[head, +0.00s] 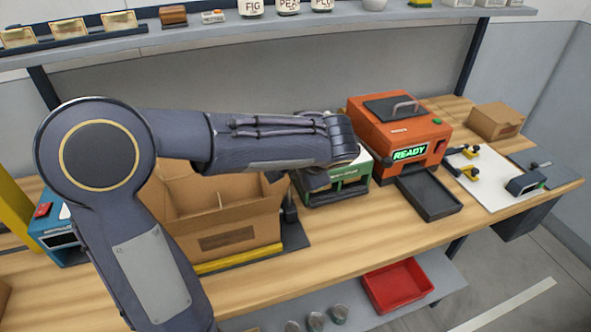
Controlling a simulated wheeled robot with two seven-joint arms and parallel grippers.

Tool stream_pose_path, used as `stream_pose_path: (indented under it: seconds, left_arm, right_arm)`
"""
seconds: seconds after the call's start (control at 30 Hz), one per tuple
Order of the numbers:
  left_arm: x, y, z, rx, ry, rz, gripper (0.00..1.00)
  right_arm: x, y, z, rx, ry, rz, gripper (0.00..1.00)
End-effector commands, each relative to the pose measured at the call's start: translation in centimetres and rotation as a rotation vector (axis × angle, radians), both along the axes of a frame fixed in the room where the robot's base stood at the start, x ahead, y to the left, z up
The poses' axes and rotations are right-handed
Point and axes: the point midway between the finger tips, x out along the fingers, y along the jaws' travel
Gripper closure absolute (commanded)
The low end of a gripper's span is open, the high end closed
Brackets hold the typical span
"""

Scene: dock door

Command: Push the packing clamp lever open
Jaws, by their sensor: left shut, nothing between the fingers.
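An open brown carton (222,228) stands on a dark base plate (296,238) on the wooden bench. A small dark upright part (289,210) stands at the carton's right side; it looks like part of the packing clamp, but I cannot make out its lever or how it is set. My left arm reaches across from the left, above the carton. My right gripper is out of view.
The green device (350,186) and an orange machine (399,128) reading READY stand to the right. A black tray (431,196) lies before the machine. A blue device (62,240) is at left. A yellow bar (238,259) runs along the carton's front. A red bin (398,284) sits below.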

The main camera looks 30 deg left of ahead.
Motion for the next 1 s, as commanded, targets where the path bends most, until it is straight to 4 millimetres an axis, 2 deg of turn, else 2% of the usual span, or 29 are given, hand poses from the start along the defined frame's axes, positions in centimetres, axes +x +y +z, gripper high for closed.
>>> stream_pose_path:
  seconds: [0.17,0.37,0.43,0.6,1.0]
  left_arm:
    - [0.0,0.1,0.1,-0.003,0.004,0.001,1.00]
    - [1.2,1.6,1.3,-0.084,0.075,0.009,1.00]
    - [2.4,2.9,0.5,-0.098,0.084,0.007,1.00]
    - [4.3,5.0,0.1,-0.096,0.083,0.003,1.00]
    - [4.7,5.5,0.1,-0.094,0.081,0.002,1.00]
  right_arm:
    - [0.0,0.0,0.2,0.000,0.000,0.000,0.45]
    - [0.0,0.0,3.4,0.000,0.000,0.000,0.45]
    - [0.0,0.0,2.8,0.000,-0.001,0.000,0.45]
    - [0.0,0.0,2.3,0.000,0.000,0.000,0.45]
    - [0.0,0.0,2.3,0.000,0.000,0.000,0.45]
